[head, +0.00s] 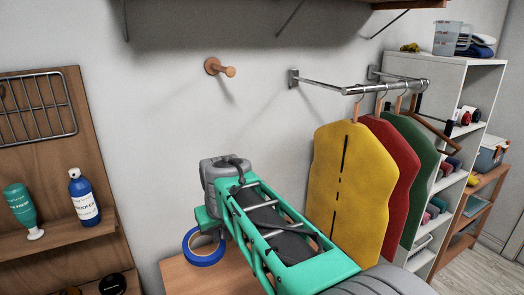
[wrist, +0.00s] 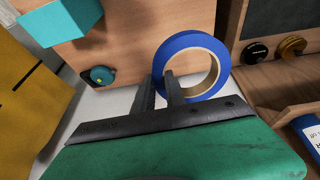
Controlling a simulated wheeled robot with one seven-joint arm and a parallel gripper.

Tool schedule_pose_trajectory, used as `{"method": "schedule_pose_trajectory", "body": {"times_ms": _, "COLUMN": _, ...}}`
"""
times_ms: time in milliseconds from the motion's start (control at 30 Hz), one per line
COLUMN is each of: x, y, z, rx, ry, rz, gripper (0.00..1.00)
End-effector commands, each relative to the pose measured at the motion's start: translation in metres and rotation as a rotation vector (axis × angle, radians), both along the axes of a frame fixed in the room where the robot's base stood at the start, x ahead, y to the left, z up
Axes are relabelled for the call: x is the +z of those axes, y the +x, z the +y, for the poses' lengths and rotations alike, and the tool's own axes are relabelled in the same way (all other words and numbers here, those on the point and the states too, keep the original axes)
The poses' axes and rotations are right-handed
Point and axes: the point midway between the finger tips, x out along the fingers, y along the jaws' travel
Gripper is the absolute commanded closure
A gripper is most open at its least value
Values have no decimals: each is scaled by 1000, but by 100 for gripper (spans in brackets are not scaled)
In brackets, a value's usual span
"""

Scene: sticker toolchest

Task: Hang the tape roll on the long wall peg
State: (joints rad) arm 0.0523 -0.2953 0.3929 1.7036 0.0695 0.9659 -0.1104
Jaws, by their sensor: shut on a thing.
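The tape roll (head: 205,261) is a blue ring with a tan core. In the wrist view the tape roll (wrist: 184,41) has one dark finger in its hole and the other outside, so my gripper (wrist: 159,84) is shut on its rim. In the head view my gripper (head: 208,232) is mostly hidden by my arm, and the roll hangs at its lower left. A wooden wall peg (head: 226,71) with a round base sticks out from the white wall, well above the gripper and roll.
A rail (head: 385,89) holds yellow (head: 350,190), red and green hanging pieces right of my arm. A wooden board with a shelf of bottles (head: 82,200) stands left. A wooden top (head: 178,275) lies below the roll. The wall around the peg is clear.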

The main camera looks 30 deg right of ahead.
Motion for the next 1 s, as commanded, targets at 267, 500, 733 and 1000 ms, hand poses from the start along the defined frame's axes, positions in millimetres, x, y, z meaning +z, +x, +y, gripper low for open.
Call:
{"method": "schedule_pose_trajectory", "body": {"times_ms": 267, "x": 142, "y": 72, "z": -90, "rx": 69, "ry": -132, "rz": -560, "gripper": 100}}
{"method": "schedule_pose_trajectory", "body": {"times_ms": 500, "x": 289, "y": 52, "z": -146, "rx": 168, "ry": -192, "rz": -1082, "gripper": 100}}
{"method": "schedule_pose_trajectory", "body": {"times_ms": 733, "x": 370, "y": 9, "z": -147, "rx": 211, "ry": -186, "rz": -1312, "gripper": 100}}
{"method": "schedule_pose_trajectory", "body": {"times_ms": 1000, "x": 380, "y": 4, "z": -145, "rx": 215, "ry": -180, "rz": -1333, "gripper": 100}}
